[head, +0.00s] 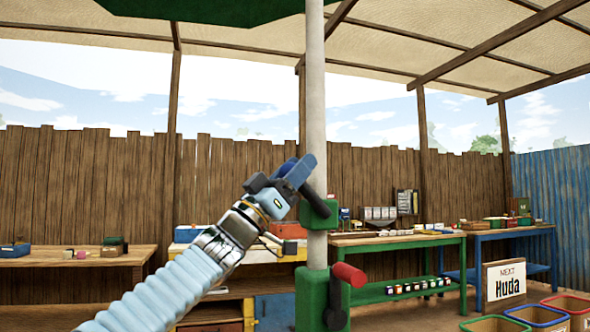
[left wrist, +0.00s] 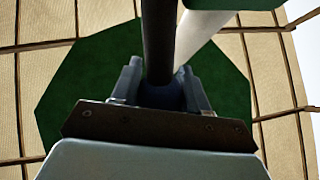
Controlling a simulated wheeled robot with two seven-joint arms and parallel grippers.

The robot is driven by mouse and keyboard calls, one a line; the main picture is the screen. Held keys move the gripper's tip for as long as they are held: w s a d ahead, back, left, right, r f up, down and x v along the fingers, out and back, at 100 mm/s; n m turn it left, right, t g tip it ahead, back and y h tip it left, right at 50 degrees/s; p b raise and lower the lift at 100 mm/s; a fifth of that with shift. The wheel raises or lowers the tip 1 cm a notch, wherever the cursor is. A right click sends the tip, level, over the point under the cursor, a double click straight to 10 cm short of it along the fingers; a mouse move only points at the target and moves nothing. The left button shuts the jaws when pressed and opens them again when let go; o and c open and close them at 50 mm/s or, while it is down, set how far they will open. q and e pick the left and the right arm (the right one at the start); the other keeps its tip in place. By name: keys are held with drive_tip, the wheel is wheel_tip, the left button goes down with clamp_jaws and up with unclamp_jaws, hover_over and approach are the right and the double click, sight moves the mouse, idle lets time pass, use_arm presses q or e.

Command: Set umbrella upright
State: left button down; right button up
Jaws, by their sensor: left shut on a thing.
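The umbrella's pale pole (head: 315,85) stands close to vertical in the head view, with its green canopy (head: 215,8) cut off by the top edge. A green collar (head: 319,214) sits around the pole with a dark lever on it. A lower green block (head: 311,297) has a crank with a red handle (head: 349,274). My left gripper (head: 300,171) is beside the pole, shut on the dark lever (left wrist: 158,45). In the left wrist view, the lever runs up between the fingers (left wrist: 160,92), with the canopy (left wrist: 85,85) above. The pole's foot is out of view.
A green bench (head: 400,240) and a blue bench (head: 510,233) stand behind on the right. A wooden table (head: 75,262) is at the left. Bins (head: 538,314) and a sign (head: 505,284) are at lower right. A plank fence closes the back.

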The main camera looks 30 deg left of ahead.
use_arm(q)
drive_tip(key=shift+w+d+r+m+g+p, duration=0.4)
drive_tip(key=shift+r+g, duration=0.1)
drive_tip(key=shift+g, duration=0.2)
drive_tip(key=shift+w+d+r+g, duration=0.1)
drive_tip(key=shift+w+d+g, duration=0.25)
drive_tip(key=shift+g, duration=0.35)
drive_tip(key=c, duration=0.6)
unclamp_jaws()
drive_tip(key=shift+w, duration=0.1)
drive_tip(key=b+v, duration=0.4)
drive_tip(key=v, duration=1)
